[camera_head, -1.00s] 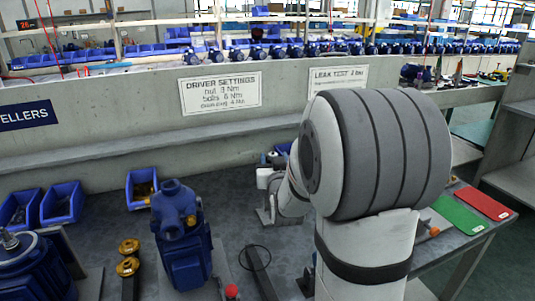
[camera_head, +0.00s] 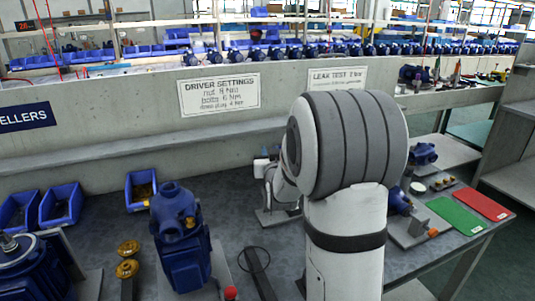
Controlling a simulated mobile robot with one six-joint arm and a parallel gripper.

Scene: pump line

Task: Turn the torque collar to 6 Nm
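I cannot make out the torque collar or its driver in this view. A wall sign headed DRIVER SETTINGS (camera_head: 219,94) hangs behind the bench; its small lines are blurred, and the middle one appears to read bolts 6 Nm. My large white and grey arm link fills the centre right and covers part of the bench.
A blue pump (camera_head: 184,240) stands at centre left, with brass parts (camera_head: 128,258) beside it. Blue bins (camera_head: 61,204) line the back left. A green mat (camera_head: 454,215) and a red mat (camera_head: 482,204) lie at right. More blue parts (camera_head: 423,153) sit behind them.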

